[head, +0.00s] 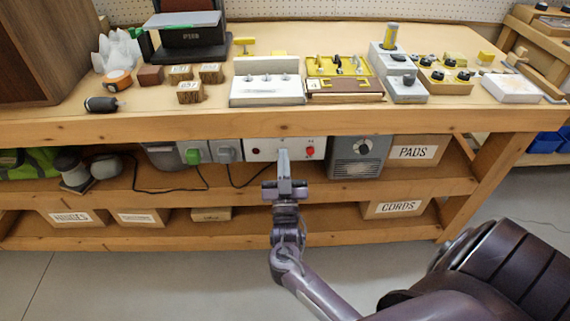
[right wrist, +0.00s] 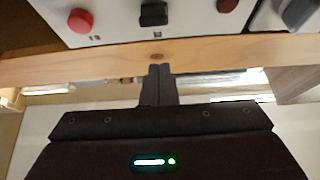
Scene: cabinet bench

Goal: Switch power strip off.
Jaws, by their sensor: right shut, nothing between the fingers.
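A white panel (head: 264,146) on the upper shelf under the bench looks like the power strip's switch end. It has a dark red spot on its left and a red round button (head: 310,151) on its right. In the right wrist view the panel shows the red button (right wrist: 80,20), a black rocker switch (right wrist: 153,13) and a dark red light (right wrist: 228,5). The rocker's position is unclear. My right gripper (head: 283,153) is shut and empty in front of the panel's middle, hiding part of it. Its fingertips (right wrist: 160,70) appear by the wooden shelf edge, apart from the rocker. My left gripper is not seen.
A green plug (head: 193,156) and a grey plug (head: 226,155) with black cords sit left of the panel. A grey box with a dial (head: 357,156) stands right of it. The wooden shelf edge (head: 240,193) runs below; the bench top overhangs above.

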